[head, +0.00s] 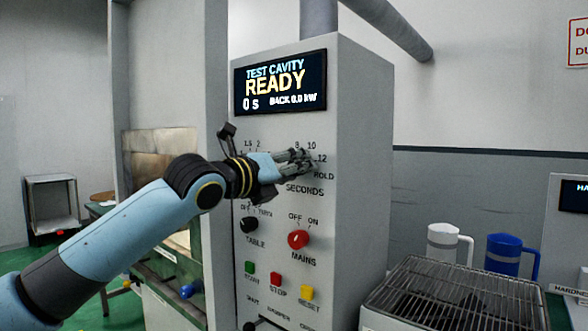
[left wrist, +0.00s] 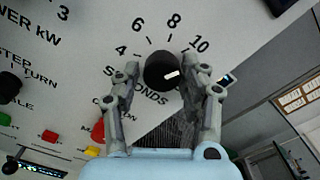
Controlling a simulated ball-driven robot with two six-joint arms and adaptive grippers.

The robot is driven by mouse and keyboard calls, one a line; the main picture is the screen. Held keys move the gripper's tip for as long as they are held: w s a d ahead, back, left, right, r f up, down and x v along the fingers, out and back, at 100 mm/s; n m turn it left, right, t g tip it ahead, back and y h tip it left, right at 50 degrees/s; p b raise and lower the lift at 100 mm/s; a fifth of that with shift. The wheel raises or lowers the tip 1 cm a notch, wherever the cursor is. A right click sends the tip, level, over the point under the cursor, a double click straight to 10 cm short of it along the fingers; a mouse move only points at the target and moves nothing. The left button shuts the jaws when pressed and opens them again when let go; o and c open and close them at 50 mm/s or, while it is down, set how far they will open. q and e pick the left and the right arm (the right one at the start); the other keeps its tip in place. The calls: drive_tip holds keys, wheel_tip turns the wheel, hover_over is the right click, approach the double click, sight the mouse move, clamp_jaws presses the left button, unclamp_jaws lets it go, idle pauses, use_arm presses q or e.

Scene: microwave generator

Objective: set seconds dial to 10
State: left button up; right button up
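The seconds dial (left wrist: 160,68) is a round black knob with a white pointer mark, on the pale front panel of the generator. In the left wrist view the mark points right and slightly up, towards the side past the 10; the exact number is hidden by a finger. My left gripper (left wrist: 163,72) has its two fingers on either side of the knob, with a small gap at the left finger; contact at the right finger is unclear. In the head view the left gripper (head: 312,163) covers the dial above the word SECONDS. My right gripper is out of view.
The display (head: 281,82) reads READY and 0 s. Below are the table knob (head: 249,225), red mains knob (head: 298,239) and green, red and yellow buttons. A wire rack (head: 455,298), a white mug (head: 442,245) and a blue mug (head: 503,256) stand right.

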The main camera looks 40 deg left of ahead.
use_arm(q)
drive_tip(key=shift+o, duration=1.1)
drive_tip(key=shift+r, duration=0.1)
drive_tip(key=shift+s, duration=0.1)
drive_tip(key=s, duration=0.7)
drive_tip(key=shift+s+a, duration=0.15)
drive_tip(key=shift+a, duration=0.15)
